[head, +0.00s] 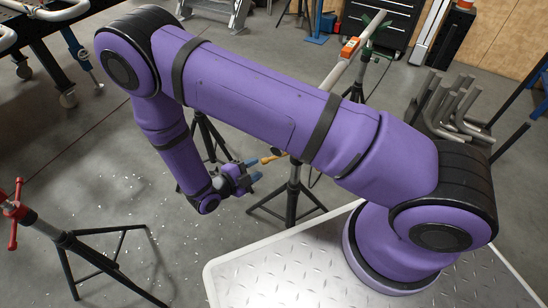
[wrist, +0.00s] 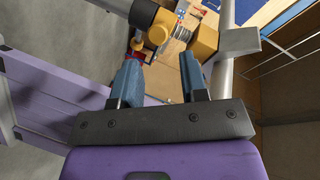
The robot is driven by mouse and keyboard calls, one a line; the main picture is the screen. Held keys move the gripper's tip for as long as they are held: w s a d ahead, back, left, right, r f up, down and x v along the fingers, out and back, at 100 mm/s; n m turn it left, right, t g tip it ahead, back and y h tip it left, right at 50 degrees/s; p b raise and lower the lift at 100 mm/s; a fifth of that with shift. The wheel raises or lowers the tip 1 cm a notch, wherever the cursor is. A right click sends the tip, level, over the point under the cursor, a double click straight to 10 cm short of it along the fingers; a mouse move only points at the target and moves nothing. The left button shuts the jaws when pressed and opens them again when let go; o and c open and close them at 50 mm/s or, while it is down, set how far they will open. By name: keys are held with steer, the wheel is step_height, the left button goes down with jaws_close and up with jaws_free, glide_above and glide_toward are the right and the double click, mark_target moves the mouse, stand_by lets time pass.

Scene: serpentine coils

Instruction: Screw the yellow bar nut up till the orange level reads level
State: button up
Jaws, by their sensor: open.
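The yellow bar nut (head: 271,158) shows in the head view as a short yellow piece beside a black tripod stand, partly hidden by my arm. In the wrist view, yellow parts of the nut (wrist: 204,43) show beyond the fingertips, with ribbed grey metal beside them. My gripper (head: 254,170) has two blue fingers, spread apart and empty, just left of the nut. In the wrist view my gripper (wrist: 160,62) points toward the yellow parts, and no contact shows. The orange level (head: 350,48) sits on a pale pipe at the upper middle; its reading is too small to tell.
The pale pipe (head: 339,73) slopes up to the right behind my arm. A stand with a red handle (head: 14,206) is at the left. Bent grey tubes (head: 453,107) stand at the right. A white-edged tread plate (head: 275,270) is in front. Open floor lies left of my gripper.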

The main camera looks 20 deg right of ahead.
mark_target(269, 160)
steer(key=x, duration=0.9)
jaws_close()
